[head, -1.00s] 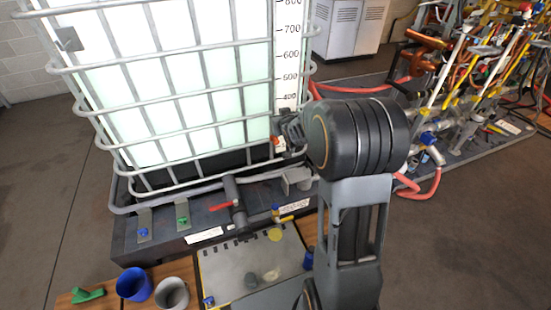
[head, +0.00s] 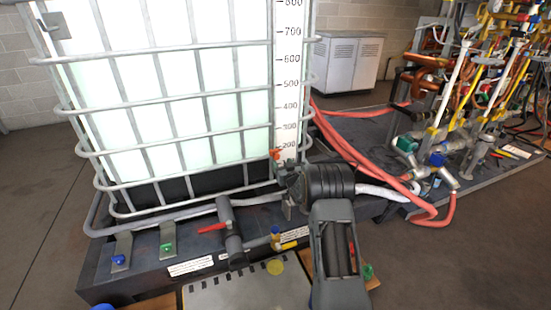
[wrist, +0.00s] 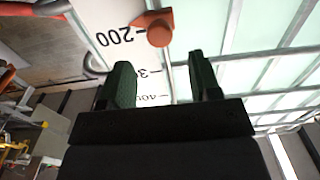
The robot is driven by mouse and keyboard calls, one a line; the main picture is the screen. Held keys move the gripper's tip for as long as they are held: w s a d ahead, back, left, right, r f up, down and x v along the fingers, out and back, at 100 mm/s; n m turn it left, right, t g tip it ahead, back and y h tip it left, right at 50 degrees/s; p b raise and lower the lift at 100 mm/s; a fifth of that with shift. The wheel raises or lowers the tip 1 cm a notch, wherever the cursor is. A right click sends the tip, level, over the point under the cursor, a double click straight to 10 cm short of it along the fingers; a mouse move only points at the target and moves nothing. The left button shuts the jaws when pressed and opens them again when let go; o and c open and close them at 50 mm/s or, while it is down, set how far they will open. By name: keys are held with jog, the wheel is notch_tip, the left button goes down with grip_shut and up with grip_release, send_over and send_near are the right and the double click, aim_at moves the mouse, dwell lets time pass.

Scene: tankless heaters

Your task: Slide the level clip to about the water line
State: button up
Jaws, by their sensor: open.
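The orange level clip (head: 276,153) sits low on the white scale strip (head: 288,80), close to the 200 mark. In the wrist view the clip (wrist: 157,30) shows a round knob, just beyond my fingertips and roughly in line with the gap between them. My gripper (wrist: 163,72) is open, its two green fingers apart with nothing between them. In the head view my wrist hides most of the gripper. The caged tank (head: 150,85) is pale above and black at its foot.
A red-handled valve (head: 230,228) stands below the tank's front. Red hoses (head: 345,155) run to the right toward a pipe rack (head: 490,80). Tank cage bars lie close beside my gripper.

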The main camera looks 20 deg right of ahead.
aim_at(277, 156)
jog(key=w+b, duration=0.2)
jog(key=w, duration=0.6)
jog(key=shift+w, duration=0.4)
jog(key=shift+c, duration=0.4)
jog(key=c, duration=0.9)
jog(key=shift+d, duration=0.2)
grip_shut()
jog(key=shift+a+r, duration=0.1)
jog(key=shift+a, duration=0.05)
notch_tip(277, 156, up, 44)
jog(key=p, duration=3.1)
